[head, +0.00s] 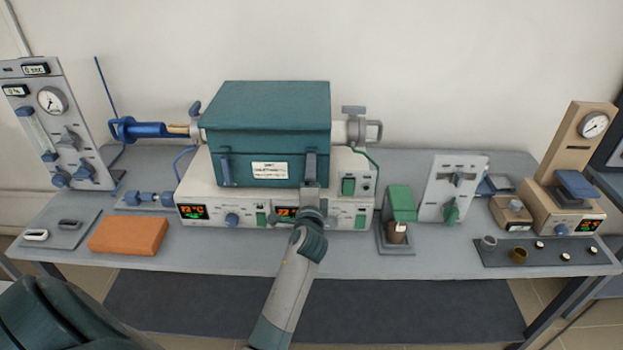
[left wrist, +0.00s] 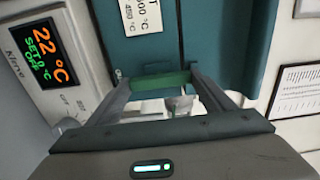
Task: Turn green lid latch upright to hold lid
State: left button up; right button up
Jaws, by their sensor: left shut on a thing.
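The teal furnace box (head: 270,118) sits on a cream control base (head: 245,204) on the bench, its front bearing a white label (head: 270,170). My left gripper (head: 309,168) is at the right part of the box's front and covers what it holds in the head view. In the left wrist view a green bar, the lid latch (left wrist: 160,81), spans between the two fingertips of my left gripper (left wrist: 158,79), close to the teal front (left wrist: 230,40). The fingers are shut on it. The wrist view is turned sideways, so its lean is hard to tell. My right gripper is not in view.
Blue rod fittings (head: 145,129) stick out left of the box, a grey clamp (head: 362,130) right. An orange block (head: 128,236) lies front left. A green-topped holder (head: 401,204) and a grey panel (head: 452,187) stand to the right. Bare bench lies in front of the furnace.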

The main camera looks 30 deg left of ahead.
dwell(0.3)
pick_arm(q)
jog(key=o, duration=1)
jog(key=shift+o, duration=0.2)
jog(key=shift+s, duration=0.1)
jog(key=b+v, duration=0.3)
jog(key=v, duration=1.4)
jog(key=shift+s, duration=0.15)
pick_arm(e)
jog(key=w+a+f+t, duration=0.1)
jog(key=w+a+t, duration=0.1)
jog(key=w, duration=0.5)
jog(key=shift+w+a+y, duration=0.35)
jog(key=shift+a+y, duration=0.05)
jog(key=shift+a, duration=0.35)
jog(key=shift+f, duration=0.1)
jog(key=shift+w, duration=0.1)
